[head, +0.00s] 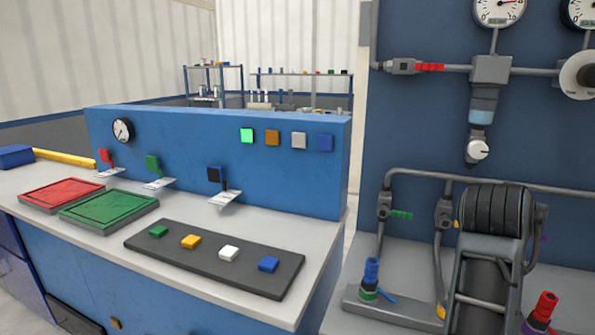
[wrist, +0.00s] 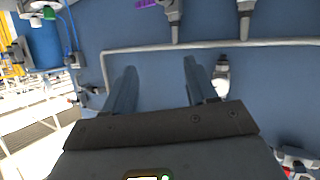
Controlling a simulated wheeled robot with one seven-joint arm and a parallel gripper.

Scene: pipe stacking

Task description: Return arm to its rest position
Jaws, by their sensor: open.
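My gripper (wrist: 160,66) is in the wrist view, its two grey-blue fingers apart with nothing between them. It faces a blue panel (wrist: 75,115) crossed by a bent grey pipe (wrist: 250,43), and I cannot tell how far off the panel is. I cannot make out the gripper's fingers in the head view. A blue and green fitting (head: 370,279) stands upright on the grey bench at the right in the head view. A red fitting (head: 543,308) stands near the lower right edge.
A counter (head: 150,262) at the left holds a red tray (head: 62,193), a green tray (head: 108,209) and a dark button board (head: 215,258). Gauges and piping cover the blue wall panel (head: 420,125) at the right. A gap separates counter and bench.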

